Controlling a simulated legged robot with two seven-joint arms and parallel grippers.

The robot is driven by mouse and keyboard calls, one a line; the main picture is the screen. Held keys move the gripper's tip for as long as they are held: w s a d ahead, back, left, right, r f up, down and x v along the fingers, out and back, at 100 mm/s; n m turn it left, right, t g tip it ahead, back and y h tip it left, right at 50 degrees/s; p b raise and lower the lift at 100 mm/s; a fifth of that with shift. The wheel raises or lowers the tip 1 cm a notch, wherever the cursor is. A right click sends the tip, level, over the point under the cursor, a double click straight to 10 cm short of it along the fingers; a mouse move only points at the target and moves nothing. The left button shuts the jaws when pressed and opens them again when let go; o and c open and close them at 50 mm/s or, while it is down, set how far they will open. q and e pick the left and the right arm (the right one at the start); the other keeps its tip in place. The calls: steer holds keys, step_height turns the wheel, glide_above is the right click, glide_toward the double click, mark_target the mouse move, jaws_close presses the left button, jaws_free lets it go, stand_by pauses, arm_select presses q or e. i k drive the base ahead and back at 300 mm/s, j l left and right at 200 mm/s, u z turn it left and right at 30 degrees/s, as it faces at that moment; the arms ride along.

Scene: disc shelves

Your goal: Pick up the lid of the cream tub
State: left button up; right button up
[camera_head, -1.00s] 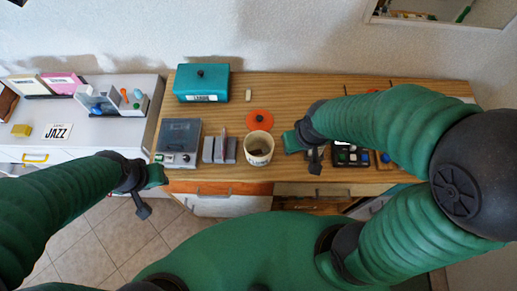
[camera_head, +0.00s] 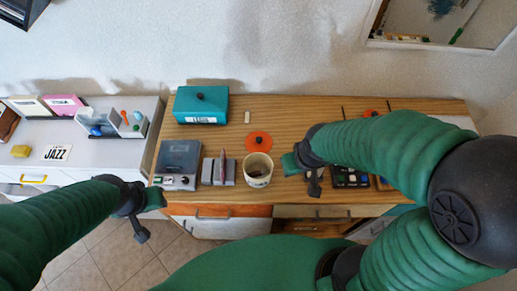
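The cream tub (camera_head: 257,172) stands uncovered near the front edge of the wooden table, with something dark inside. An orange round lid with a dark knob (camera_head: 259,142) lies flat on the table just behind the tub. My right gripper (camera_head: 302,172) is just to the right of the tub, apart from the lid. My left gripper (camera_head: 149,213) is left of the table's front left corner, away from the tub and lid. Neither gripper visibly holds anything, but their finger openings are unclear.
A teal box (camera_head: 201,106) stands at the back left of the wooden table (camera_head: 300,108). A grey device (camera_head: 179,164) and a grey slotted holder (camera_head: 218,171) stand left of the tub. A dark tray (camera_head: 351,177) lies right of my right gripper. A small pale block (camera_head: 247,117) lies behind the lid.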

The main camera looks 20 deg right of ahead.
mark_target(256, 141)
steer(key=i+j, duration=0.1)
steer(key=j, duration=0.7)
steer(key=i+j, duration=0.15)
steer(key=j, duration=0.3)
steer(key=u, duration=0.05)
